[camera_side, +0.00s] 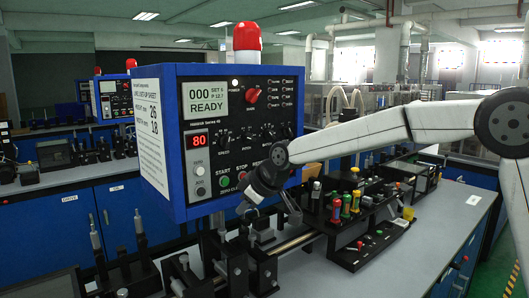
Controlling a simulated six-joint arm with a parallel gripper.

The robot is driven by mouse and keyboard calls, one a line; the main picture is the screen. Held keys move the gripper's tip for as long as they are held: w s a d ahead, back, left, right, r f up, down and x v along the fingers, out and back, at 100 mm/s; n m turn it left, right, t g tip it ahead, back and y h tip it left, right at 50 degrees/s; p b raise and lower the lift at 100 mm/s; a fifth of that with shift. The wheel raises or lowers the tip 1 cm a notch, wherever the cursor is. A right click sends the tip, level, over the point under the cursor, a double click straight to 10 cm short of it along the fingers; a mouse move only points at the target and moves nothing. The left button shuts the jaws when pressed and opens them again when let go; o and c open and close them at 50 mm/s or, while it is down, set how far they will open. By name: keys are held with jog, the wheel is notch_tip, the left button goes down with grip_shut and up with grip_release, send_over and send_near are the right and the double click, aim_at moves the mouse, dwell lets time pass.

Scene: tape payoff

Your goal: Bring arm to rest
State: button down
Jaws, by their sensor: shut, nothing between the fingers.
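My white arm reaches in from the right. Its dark wrist bends down in front of the lower right corner of the blue control box (177,150). My gripper (244,208) is at the end of that wrist, small and dark, pointing down and left above the metal fixtures on the bench. It is shut and holds nothing that I can see. The box has a black panel with a display reading READY, a red "80" readout, knobs and buttons. My wrist covers part of its lower right edge.
Metal posts and rails (262,262) stand close below my gripper. A black rack (345,228) with red, green and yellow-handled tools is to the right. A red beacon (247,37) tops the box. The grey bench top (415,250) is clear at the front right.

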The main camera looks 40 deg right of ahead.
jog(key=s+d+f+m+g, duration=0.1)
jog(key=s+d+f+m, duration=0.1)
jog(key=s+f, duration=0.4)
jog(key=s+d+f+m+g+h, duration=0.1)
jog(key=s+d+f, duration=0.3)
jog(key=s, duration=0.8)
jog(key=s+d+f+m+g+h, duration=0.1)
jog(key=s+d+f+m+g, duration=0.1)
jog(key=s+f, duration=0.6)
jog(key=shift+s+d+f+m+g, duration=0.15)
jog(key=shift+s+d+m+g, duration=0.25)
jog(key=shift+d+g, duration=0.15)
